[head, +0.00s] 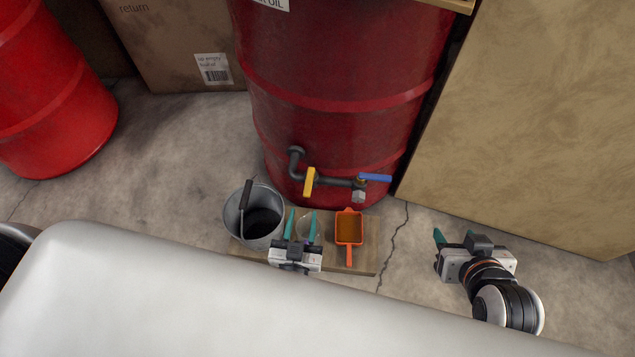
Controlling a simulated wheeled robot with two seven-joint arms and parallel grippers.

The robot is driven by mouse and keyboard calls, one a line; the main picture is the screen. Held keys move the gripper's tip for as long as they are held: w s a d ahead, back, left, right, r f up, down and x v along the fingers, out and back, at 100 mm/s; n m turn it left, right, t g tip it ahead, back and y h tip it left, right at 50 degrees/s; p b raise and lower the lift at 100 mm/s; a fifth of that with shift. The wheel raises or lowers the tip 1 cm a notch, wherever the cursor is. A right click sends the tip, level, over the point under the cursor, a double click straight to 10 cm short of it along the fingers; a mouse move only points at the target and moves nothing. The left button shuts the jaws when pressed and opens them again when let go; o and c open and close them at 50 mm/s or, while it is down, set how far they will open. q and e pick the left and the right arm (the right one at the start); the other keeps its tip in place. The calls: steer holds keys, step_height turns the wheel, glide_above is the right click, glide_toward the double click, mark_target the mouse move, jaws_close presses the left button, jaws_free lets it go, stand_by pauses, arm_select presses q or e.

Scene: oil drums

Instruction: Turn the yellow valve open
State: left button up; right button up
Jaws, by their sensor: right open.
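The yellow valve (310,182) is a flat lever on a dark pipe low on the front of the red drum (335,90). The lever stands roughly crosswise to the pipe, which runs to the right. My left gripper (301,213) is just below the yellow lever in the head view, with its teal fingers apart and pointing toward the drum. It does not appear to touch the lever. My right gripper (454,235) is open and empty over the floor at the right, away from the valve.
A blue lever (375,178) and an outlet sit at the pipe's right end. A metal bucket (238,226) and an orange scoop (349,230) rest on a board (363,263) below. A large brown panel (545,130) stands at right. Another red drum (50,95) is at left.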

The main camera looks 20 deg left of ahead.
mark_target(309, 177)
arm_select(q)
steer(key=w, duration=0.3)
steer(key=w+a+b, duration=0.1)
steer(key=w, duration=0.3)
steer(key=w+b, duration=0.1)
steer(key=w, duration=0.3)
steer(key=shift+a, duration=0.25)
steer(key=shift+w, duration=0.35)
arm_select(e)
steer(key=w+a+r+t+y, duration=0.2)
steer(key=w+r+t, duration=0.3)
steer(key=r+t, duration=0.1)
steer(key=shift+w+a+r, duration=0.2)
steer(key=shift+a+r, duration=0.15)
steer(key=shift+r, duration=0.1)
arm_select(q)
steer(key=shift+a, duration=0.1)
jaws_close()
